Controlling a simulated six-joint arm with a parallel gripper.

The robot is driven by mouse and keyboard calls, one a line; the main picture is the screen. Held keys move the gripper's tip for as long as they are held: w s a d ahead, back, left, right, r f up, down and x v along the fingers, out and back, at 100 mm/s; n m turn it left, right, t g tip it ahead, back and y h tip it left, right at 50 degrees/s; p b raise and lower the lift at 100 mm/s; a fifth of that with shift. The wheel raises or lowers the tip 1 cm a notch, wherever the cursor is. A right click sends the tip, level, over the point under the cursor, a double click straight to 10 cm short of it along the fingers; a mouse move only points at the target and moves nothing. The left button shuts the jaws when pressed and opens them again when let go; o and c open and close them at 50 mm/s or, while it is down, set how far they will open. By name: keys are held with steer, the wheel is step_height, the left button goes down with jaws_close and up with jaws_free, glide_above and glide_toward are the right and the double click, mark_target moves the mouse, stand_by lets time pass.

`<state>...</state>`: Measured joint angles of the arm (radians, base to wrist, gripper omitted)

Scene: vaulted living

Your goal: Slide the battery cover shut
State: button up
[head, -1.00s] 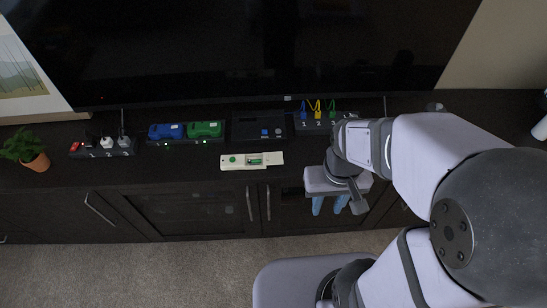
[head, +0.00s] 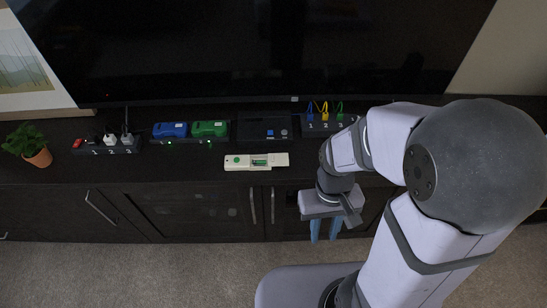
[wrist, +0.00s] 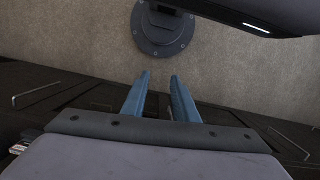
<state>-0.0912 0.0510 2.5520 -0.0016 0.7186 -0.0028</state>
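The battery device is a cream-white remote-like body (head: 236,162) lying on the dark cabinet top near its front edge in the head view. It has a green round spot at its left part and an open compartment (head: 259,162) showing something green inside. A pale piece that looks like the cover (head: 281,159) sticks out at its right end. My gripper (head: 323,231) hangs to the right of the device and in front of the cabinet, blue fingers pointing down. In the wrist view my gripper (wrist: 160,78) has its two fingers apart with nothing between them.
On the cabinet top (head: 200,178) stand a power strip (head: 112,151), blue (head: 170,130) and green (head: 210,129) blocks on a dock, a black box (head: 262,127) and a strip with coloured plugs (head: 317,130). A plant (head: 38,157) is at left. The TV (head: 270,50) is behind.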

steer(key=w+a+f+n+b, duration=0.1)
steer(key=w+a+f+b, duration=0.2)
steer(key=w+f, duration=0.45)
steer(key=t+b, duration=0.1)
steer(key=b, duration=0.1)
glide_toward(273, 158)
steer(key=s+f, duration=0.1)
steer(key=f, duration=0.1)
steer(key=s+f, duration=0.2)
steer(key=s+d+f, duration=0.1)
steer(key=s+f, duration=0.1)
steer(key=shift+d+f, duration=0.1)
steer(key=shift+f, duration=0.25)
steer(key=shift+m+t, duration=0.3)
steer(key=shift+t, duration=0.5)
steer(key=w+r, duration=0.2)
steer(key=w+a+r, duration=0.1)
steer(key=w+r, duration=0.1)
steer(key=shift+w+a+r, duration=0.15)
steer(key=shift+w+r, duration=0.15)
steer(key=shift+w, duration=0.1)
step_height(273, 158, up, 2)
steer(key=shift+w+m, duration=0.1)
steer(key=shift+m, duration=0.3)
steer(key=shift+s+m+g, duration=0.3)
steer(key=shift+s, duration=0.05)
steer(key=shift+f+p, duration=0.8)
steer(key=shift+f, duration=2.85)
steer(key=shift+c, duration=0.4)
